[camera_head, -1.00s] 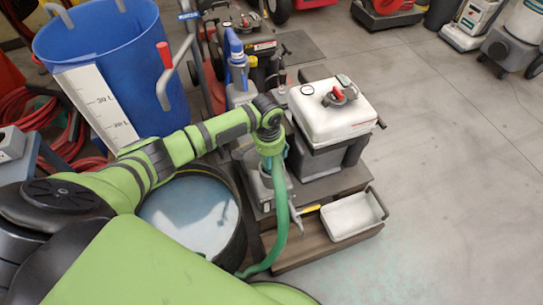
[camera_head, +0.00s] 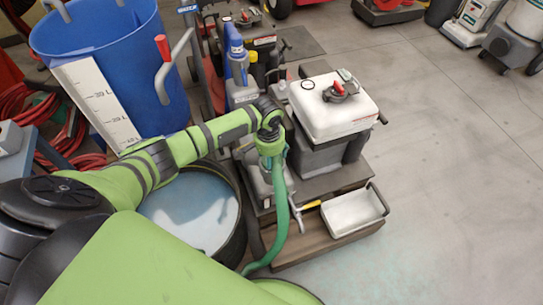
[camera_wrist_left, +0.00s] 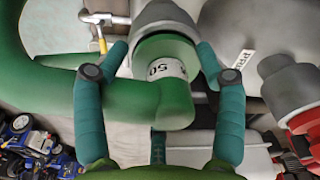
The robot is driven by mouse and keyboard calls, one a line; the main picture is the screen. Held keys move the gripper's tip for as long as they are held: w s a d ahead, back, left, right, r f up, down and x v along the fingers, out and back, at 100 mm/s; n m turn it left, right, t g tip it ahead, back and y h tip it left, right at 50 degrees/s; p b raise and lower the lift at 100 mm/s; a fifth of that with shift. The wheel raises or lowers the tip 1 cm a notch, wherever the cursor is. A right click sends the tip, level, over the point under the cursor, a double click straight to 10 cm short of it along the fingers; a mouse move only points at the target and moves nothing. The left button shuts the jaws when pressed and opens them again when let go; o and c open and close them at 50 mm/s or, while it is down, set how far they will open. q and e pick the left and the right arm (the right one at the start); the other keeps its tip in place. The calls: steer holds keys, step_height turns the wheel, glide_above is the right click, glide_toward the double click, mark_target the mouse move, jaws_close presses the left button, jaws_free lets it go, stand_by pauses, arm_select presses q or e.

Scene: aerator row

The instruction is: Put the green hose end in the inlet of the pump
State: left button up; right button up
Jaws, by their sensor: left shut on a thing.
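The green hose (camera_head: 283,215) hangs from my left gripper (camera_head: 269,145) and curves down beside the black tub. The hose (camera_wrist_left: 60,105) bends away to the left. A grey round fitting (camera_wrist_left: 165,14) lies straight beyond the hose end; I cannot tell if they touch or if the end is inside. The grey pump (camera_head: 259,180) stands under the gripper, partly hidden. My right gripper is not in view.
A white-topped machine (camera_head: 333,105) stands close to the right of my gripper. A white tray (camera_head: 353,213) and a yellow-handled hammer (camera_head: 308,206) lie in front. A black tub of water (camera_head: 235,240) and a blue barrel (camera_head: 85,45) are at left.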

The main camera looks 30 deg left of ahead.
arm_select(q)
steer(key=shift+f, duration=0.2)
steer(key=o, duration=1.4)
steer(key=shift+r, duration=0.1)
steer(key=r, duration=0.8)
steer(key=s+r, duration=0.1)
steer(key=r, duration=0.3)
steer(key=shift+a, duration=0.15)
